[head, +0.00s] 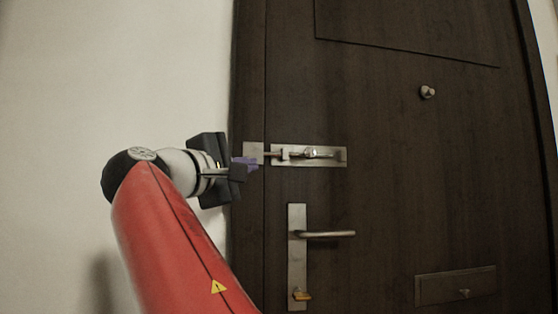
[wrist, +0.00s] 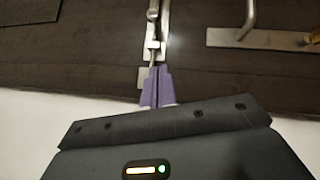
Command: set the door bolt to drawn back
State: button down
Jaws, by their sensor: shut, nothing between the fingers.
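The door bolt (head: 308,155) is a metal slide on a plate on the dark door, with a knob near its middle. Its rod reaches left toward a keeper plate (head: 253,153) on the frame. Part of the bolt also shows at the top of the wrist view (wrist: 153,48), where its upper end is cut off. My gripper (head: 257,163), with purple fingertips, is shut and empty at the left end of the bolt, by the keeper. In the wrist view the fingertips (wrist: 155,70) are together at the keeper end. I cannot tell whether they touch it.
A lever handle (head: 325,234) on a long plate with a brass-coloured key or turn (head: 302,296) is below the bolt. A round knob (head: 427,91) is at upper right and a flap plate (head: 456,287) at lower right. The pale wall (head: 60,100) is left.

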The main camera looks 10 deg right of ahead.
jog(key=p, duration=0.3)
send_near(294, 157)
jog(key=w+d, duration=0.2)
jog(key=w, duration=0.1)
jog(key=d, duration=0.1)
jog(key=d+r, duration=0.1)
jog(key=d, duration=0.1)
jog(key=shift+s+d+r, duration=0.1)
jog(key=shift+s+d, duration=0.05)
jog(key=shift+d, duration=0.1)
jog(key=shift+d, duration=0.1)
jog(key=d, duration=0.5)
jog(key=shift+d, duration=0.15)
